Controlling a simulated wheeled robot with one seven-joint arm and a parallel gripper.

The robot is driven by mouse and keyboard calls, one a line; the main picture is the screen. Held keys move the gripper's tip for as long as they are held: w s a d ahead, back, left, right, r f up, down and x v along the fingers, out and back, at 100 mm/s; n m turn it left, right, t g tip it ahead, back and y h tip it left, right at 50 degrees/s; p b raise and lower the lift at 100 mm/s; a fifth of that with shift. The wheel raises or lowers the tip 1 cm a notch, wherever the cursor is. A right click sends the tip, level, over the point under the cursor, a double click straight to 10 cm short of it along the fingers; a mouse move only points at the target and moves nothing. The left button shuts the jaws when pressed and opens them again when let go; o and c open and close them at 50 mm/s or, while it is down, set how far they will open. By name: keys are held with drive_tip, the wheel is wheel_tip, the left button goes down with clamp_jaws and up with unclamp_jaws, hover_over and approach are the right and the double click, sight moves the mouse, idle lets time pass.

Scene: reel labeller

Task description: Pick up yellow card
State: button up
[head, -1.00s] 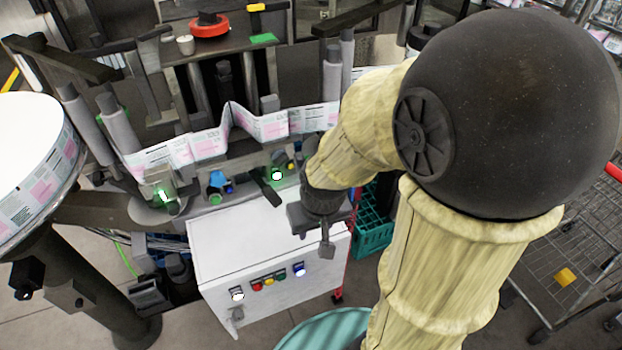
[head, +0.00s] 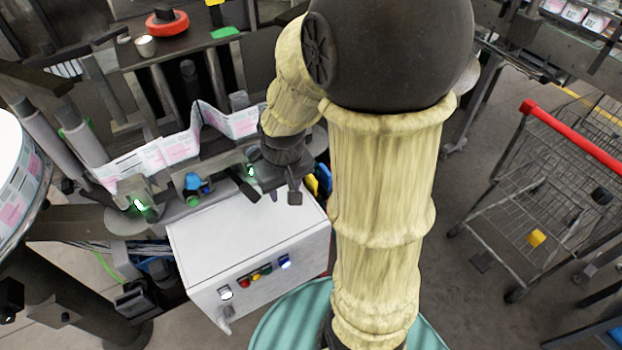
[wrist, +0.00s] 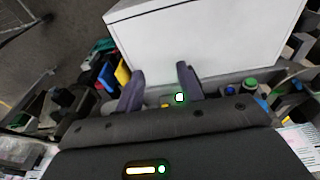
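My gripper (head: 284,194) hangs beside the white cabinet's back right corner in the head view. In the wrist view its two fingers (wrist: 158,76) are spread apart with nothing held between them. A flat yellow piece (head: 324,177) stands upright just right of the gripper, among blue and other coloured pieces. It also shows in the wrist view (wrist: 122,72), left of the left finger and outside the grip. Its lower part is hidden. I cannot tell for certain that it is the yellow card. Another small yellow item (head: 536,238) lies in the wire cart at right.
The white cabinet (head: 235,240) with coloured buttons stands in front of the labeller. A pink-and-white label web (head: 180,150) runs behind it. A green card (head: 226,32) and red ring (head: 167,23) lie on the back shelf. The wire cart (head: 550,170) is at right, with open floor before it.

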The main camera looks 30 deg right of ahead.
drive_tip(key=w+d+r+g+p, duration=0.2)
drive_tip(key=w+d+r+p, duration=0.3)
drive_tip(key=w+d+p, duration=0.2)
drive_tip(key=w+d, duration=0.2)
drive_tip(key=d, duration=0.1)
drive_tip(key=shift+d+r, duration=0.2)
drive_tip(key=shift+d, duration=0.05)
drive_tip(key=shift+w, duration=0.1)
wheel_tip(320, 180, down, 12)
drive_tip(key=p, duration=0.3)
drive_tip(key=shift+f, duration=0.2)
